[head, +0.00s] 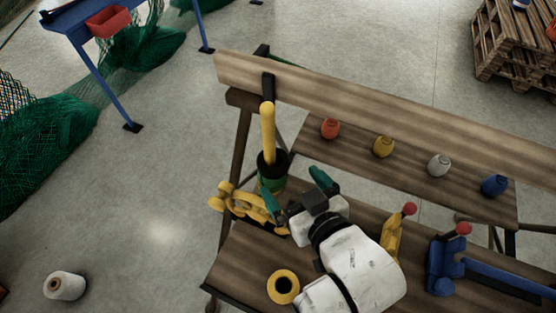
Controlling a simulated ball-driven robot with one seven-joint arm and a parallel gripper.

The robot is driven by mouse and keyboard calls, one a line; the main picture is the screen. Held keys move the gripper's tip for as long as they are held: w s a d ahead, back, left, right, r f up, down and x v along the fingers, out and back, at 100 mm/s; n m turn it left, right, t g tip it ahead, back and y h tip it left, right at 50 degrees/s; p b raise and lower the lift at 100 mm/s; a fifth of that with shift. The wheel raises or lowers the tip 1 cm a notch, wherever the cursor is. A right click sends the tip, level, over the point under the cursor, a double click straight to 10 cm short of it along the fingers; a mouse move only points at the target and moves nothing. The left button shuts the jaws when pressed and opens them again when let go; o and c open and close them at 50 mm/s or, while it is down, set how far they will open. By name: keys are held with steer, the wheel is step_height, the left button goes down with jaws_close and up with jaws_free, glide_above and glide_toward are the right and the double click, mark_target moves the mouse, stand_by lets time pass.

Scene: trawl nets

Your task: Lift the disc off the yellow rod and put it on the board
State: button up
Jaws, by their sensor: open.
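The yellow rod (268,132) stands in front of a black bracket on the long upper plank. A dark disc-like piece (273,160), black with a green band, is around the rod's lower end. My gripper (293,188) is open, its two teal fingers spread apart just below and right of the disc. Nothing shows between the fingers, and I cannot tell if the left finger touches the disc. The wooden board surface (240,262) of the bench lies below, partly hidden by my white arm. Which wooden surface is the named board is unclear.
A yellow chain (238,203) lies left of my gripper. A yellow ring (283,287) lies left of my arm. Yellow (393,235) and blue (445,263) red-knobbed tools stand at right. Orange, yellow, white and blue pots (384,147) line the rear shelf.

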mark_target(274, 162)
steer(key=p+x, duration=0.1)
steer(key=x, duration=0.8)
steer(key=shift+w+a, duration=0.15)
steer(key=shift+w, duration=0.15)
steer(key=c, duration=1)
steer(key=shift+r, duration=0.1)
steer(key=shift+c, duration=0.2)
